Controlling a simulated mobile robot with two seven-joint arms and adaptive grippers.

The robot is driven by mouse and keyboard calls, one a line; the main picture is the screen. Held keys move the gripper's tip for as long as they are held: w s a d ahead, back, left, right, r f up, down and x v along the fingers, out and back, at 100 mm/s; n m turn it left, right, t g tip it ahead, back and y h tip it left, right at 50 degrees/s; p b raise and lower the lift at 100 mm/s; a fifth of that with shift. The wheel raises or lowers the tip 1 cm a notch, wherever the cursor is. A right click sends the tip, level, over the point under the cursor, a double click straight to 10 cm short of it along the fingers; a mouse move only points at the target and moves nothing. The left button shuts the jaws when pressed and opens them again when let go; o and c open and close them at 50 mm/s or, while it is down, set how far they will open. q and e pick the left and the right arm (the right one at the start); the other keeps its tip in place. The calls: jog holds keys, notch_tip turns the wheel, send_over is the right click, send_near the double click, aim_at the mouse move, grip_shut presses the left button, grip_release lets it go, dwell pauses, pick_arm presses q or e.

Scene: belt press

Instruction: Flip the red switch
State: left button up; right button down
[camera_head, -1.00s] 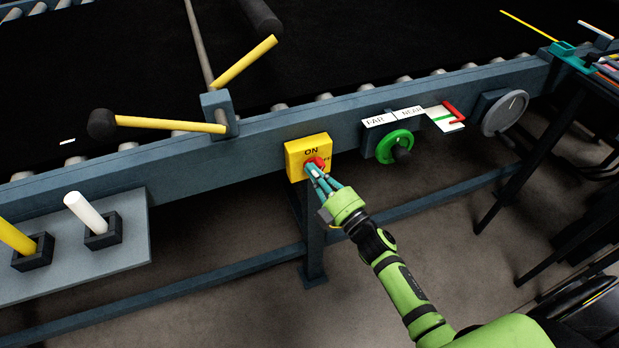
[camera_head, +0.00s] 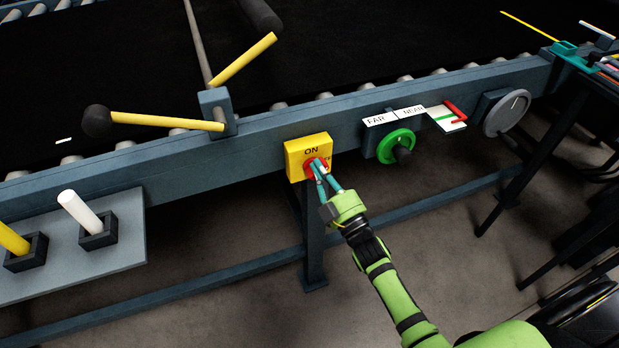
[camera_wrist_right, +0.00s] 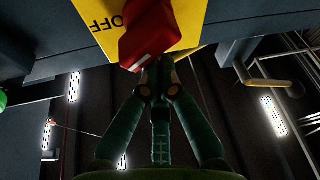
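The red switch (camera_head: 313,167) is on the front of a yellow box (camera_head: 294,163) fixed to the blue-grey frame rail. "ON" is printed at the box's top; the lower label is mostly covered. My right gripper (camera_head: 323,176) is in front of the box, its teal fingers at the switch. In the right wrist view, the red switch (camera_wrist_right: 148,35) sticks out from the yellow box (camera_wrist_right: 188,22) beside an upside-down "OFF". The gripper's fingers (camera_wrist_right: 160,78) come together just under the switch, tips partly hidden by it. I cannot tell whether they touch it. My left gripper is not in view.
Right of the box are a green handwheel (camera_head: 394,146), a FAR/NEAR scale with a red pointer (camera_head: 455,110) and a grey dial (camera_head: 505,114). Yellow levers with black knobs (camera_head: 97,122) stand at left. A shelf (camera_head: 120,240) holds upright handles. Floor below is open around a support leg.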

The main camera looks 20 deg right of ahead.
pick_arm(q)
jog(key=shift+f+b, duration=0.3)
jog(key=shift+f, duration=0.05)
pick_arm(e)
jog(key=shift+d+f+m+t+h, duration=0.15)
jog(key=shift+m+h, duration=0.4)
jog(key=shift+m, duration=0.7)
jog(key=shift+d+m+t+h, duration=0.1)
jog(key=shift+d+m+h, duration=0.3)
jog(key=shift+m, duration=0.8)
jog(key=shift+d+f+m+t+h, duration=0.15)
jog(key=shift+m+h, duration=0.5)
jog(key=shift+m, duration=0.6)
jog(key=shift+r+m, duration=0.1)
jog(key=shift+m, duration=0.2)
jog(key=shift+w+r+p, duration=0.2)
jog(key=shift+r+p, duration=0.3)
jog(key=shift+r, duration=0.1)
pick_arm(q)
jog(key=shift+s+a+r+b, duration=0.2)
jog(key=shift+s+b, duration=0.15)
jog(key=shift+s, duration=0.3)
pick_arm(e)
jog(key=s, duration=0.9)
jog(key=shift+s+f, duration=0.25)
jog(key=shift+s, duration=0.15)
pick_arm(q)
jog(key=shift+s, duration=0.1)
pick_arm(e)
jog(key=shift+d, duration=0.1)
